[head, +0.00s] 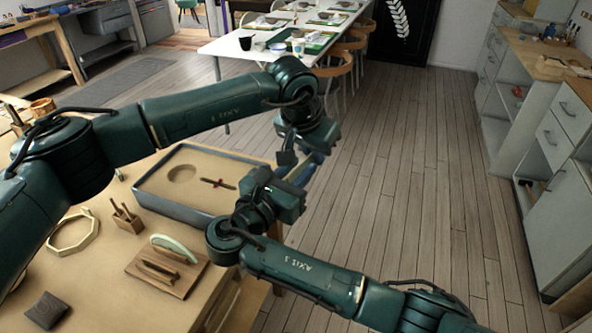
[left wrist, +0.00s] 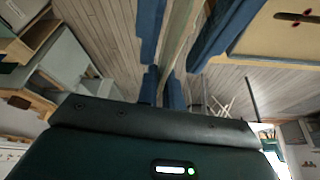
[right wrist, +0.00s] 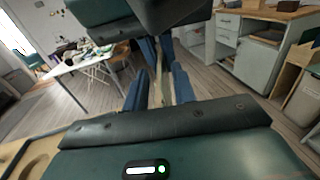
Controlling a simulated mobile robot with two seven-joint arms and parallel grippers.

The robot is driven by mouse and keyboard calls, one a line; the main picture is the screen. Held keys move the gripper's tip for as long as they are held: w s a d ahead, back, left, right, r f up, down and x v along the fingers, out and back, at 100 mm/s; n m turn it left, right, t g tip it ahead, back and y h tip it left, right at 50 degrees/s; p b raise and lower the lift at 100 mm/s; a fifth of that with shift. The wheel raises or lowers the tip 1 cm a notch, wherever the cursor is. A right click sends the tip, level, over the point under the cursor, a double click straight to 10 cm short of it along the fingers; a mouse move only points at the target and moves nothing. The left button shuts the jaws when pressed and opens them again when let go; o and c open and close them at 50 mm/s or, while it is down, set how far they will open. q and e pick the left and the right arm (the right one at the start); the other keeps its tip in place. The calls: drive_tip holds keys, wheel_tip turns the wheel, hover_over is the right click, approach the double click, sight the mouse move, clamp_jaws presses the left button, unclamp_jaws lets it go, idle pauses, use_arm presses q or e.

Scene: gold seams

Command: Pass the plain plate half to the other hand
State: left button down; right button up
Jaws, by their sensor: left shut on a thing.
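The plain plate half (left wrist: 178,42) shows edge-on as a pale strip in the left wrist view. It also shows in the right wrist view (right wrist: 158,75). My left gripper (left wrist: 161,80) is shut on it. My right gripper (right wrist: 160,90) faces the left one, its blue fingers apart on either side of the strip, with a visible gap. In the head view both grippers meet beyond the sand tray's right end, and their wrists hide most of the plate half there.
A blue-grey tray of sand (head: 150,196) with a dark stick (head: 217,183) lies on the workbench. A wooden rack (head: 180,283) holds a pale green curved piece (head: 175,248). An octagonal ring (head: 72,234) and a small wooden holder (head: 127,221) stand nearby. Open floor lies to the right.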

clamp_jaws()
use_arm(q)
drive_tip(key=c, duration=1.5)
unclamp_jaws()
